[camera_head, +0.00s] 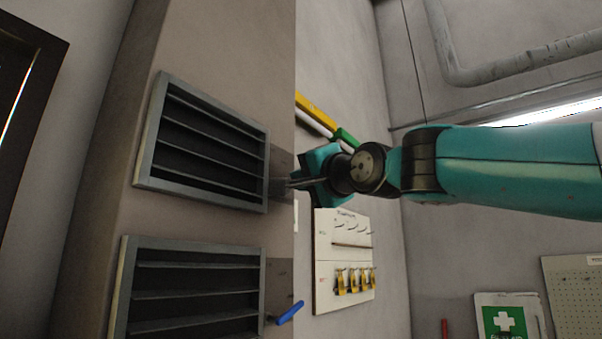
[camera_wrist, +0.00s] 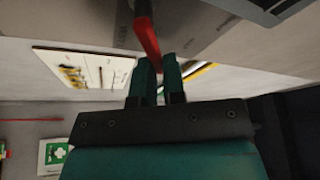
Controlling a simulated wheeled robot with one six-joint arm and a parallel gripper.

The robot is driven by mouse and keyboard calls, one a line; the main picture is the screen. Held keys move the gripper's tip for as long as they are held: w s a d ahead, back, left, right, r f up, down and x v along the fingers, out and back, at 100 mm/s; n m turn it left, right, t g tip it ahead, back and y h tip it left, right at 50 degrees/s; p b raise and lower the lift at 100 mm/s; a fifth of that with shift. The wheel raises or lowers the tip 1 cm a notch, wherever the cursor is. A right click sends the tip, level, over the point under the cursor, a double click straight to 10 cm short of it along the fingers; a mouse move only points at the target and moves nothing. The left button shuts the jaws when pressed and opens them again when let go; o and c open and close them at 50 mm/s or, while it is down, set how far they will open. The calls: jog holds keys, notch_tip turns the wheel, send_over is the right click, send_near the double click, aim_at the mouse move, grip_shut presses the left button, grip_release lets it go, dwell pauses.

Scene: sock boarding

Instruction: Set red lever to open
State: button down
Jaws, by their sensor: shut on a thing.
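The red lever (camera_wrist: 147,38) shows in the wrist view as a red bar coming down from the top edge to between my fingers. My gripper (camera_wrist: 158,68) is shut on its near end. In the head view my gripper (camera_head: 288,183) is at the wall corner, just right of the upper louvred vent. I cannot make out the red lever there; the gripper and the corner seem to hide it. The lever's pivot and any open or shut marking cannot be made out.
A blue lever (camera_head: 290,313) sticks out below my gripper, beside the lower vent (camera_head: 190,243). The upper vent (camera_head: 200,192) is close on the left. A white board (camera_head: 325,262) with yellow tags hangs behind. A green first-aid sign (camera_head: 503,322) is lower right.

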jog(key=shift+w+d+f+m+h, duration=0.1)
jog(key=shift+f+m+h, duration=0.15)
jog(key=shift+m, duration=0.4)
jog(key=shift+w+d+f+m+h, duration=0.15)
jog(key=shift+m+h, duration=0.2)
jog(key=shift+m, duration=0.3)
jog(key=shift+s+a+g, duration=0.1)
jog(key=shift+g, duration=0.2)
jog(key=c, duration=1.2)
grip_release()
jog(key=shift+f, duration=0.1)
jog(key=b+v, duration=0.9)
jog(key=v, duration=0.8)
jog(key=shift+s, duration=0.15)
jog(key=shift+f, duration=0.15)
